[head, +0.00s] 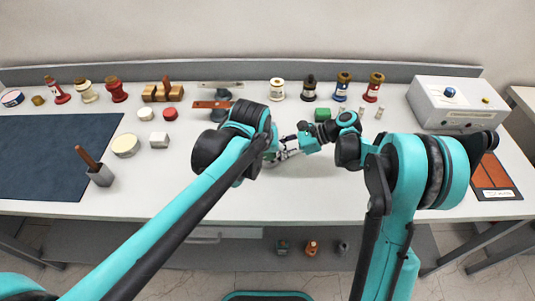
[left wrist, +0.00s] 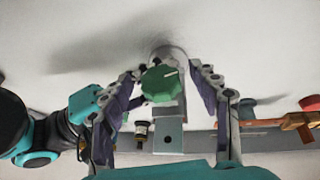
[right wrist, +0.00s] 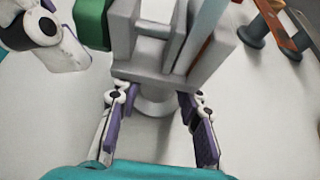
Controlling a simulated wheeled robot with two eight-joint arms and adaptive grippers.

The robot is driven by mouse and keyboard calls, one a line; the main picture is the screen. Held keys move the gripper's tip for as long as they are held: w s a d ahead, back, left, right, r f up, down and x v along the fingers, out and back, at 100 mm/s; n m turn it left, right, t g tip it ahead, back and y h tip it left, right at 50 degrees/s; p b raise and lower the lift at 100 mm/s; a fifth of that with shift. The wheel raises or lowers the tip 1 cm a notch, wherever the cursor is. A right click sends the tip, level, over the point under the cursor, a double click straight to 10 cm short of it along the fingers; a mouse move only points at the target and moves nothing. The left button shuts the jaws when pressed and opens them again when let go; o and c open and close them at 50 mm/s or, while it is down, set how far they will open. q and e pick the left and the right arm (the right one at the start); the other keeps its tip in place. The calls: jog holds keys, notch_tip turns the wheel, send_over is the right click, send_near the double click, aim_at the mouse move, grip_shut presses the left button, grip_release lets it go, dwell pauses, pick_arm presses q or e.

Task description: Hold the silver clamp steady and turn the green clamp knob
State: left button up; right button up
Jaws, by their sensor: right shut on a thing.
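The green clamp knob (left wrist: 159,84) sits at the end of the silver clamp (left wrist: 169,133) in the left wrist view. My left gripper (left wrist: 165,74) is open, with one finger on each side of the knob and gaps showing. The knob's edge also shows in the right wrist view (right wrist: 91,24), near a left gripper finger. The silver clamp (right wrist: 148,62) fills the top of the right wrist view. My right gripper (right wrist: 155,98) is shut on the clamp at its lower part, above the round base. In the head view my arms largely hide the clamp.
Several bushings line the back of the table, and a grey box (head: 463,104) stands at right. The front middle of the table is clear.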

pick_arm(q)
jog(key=v, duration=1.2)
jog(key=shift+d, duration=0.15)
jog(key=w+d+f+y, duration=0.1)
jog(key=w+f+y, duration=0.2)
jog(key=f, duration=0.7)
jog(key=shift+w+d+f+m, duration=0.25)
jog(key=shift+w+d+m, duration=0.15)
jog(key=shift+w, duration=0.55)
